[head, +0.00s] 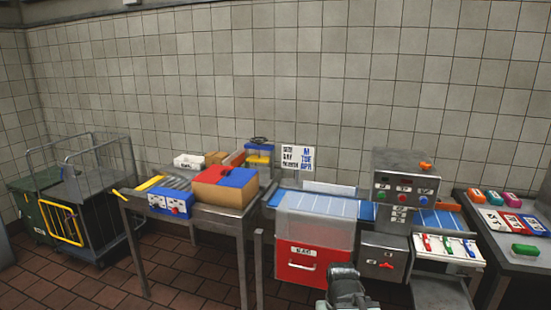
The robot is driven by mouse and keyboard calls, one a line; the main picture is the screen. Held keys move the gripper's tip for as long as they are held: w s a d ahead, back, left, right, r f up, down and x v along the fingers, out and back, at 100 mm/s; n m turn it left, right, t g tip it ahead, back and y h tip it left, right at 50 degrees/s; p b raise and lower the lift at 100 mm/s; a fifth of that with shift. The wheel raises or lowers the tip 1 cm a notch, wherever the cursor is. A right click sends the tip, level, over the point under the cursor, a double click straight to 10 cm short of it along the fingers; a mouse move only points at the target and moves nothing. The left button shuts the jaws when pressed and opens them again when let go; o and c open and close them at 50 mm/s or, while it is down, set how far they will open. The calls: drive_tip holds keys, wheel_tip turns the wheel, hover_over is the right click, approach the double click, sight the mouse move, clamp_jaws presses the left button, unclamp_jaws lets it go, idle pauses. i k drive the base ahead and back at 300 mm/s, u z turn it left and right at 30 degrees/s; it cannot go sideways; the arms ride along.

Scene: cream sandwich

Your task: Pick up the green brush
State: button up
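A small green object with a rounded block shape, likely the green brush (524,250), lies on the dark table (497,238) at the right edge of the head view. My gripper (343,270) shows as a grey shape at the bottom centre, in front of the machine and well to the left of the green brush. It is apart from the brush. Its fingers are too small and unclear to tell whether they are open or shut.
Orange (475,197), teal and pink blocks and labelled cards (513,222) share the right table. A grey control machine (403,190), a blue conveyor (318,205) and a red bin (302,262) stand mid-view. A worktable with boxes (225,186) and a wire cart (95,165) stand left.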

sight(520, 251)
drive_tip(key=z, duration=0.8)
drive_tip(key=k, duration=1)
drive_tip(key=z, duration=0.25)
drive_tip(key=i, duration=1)
drive_tip(key=z, duration=0.05)
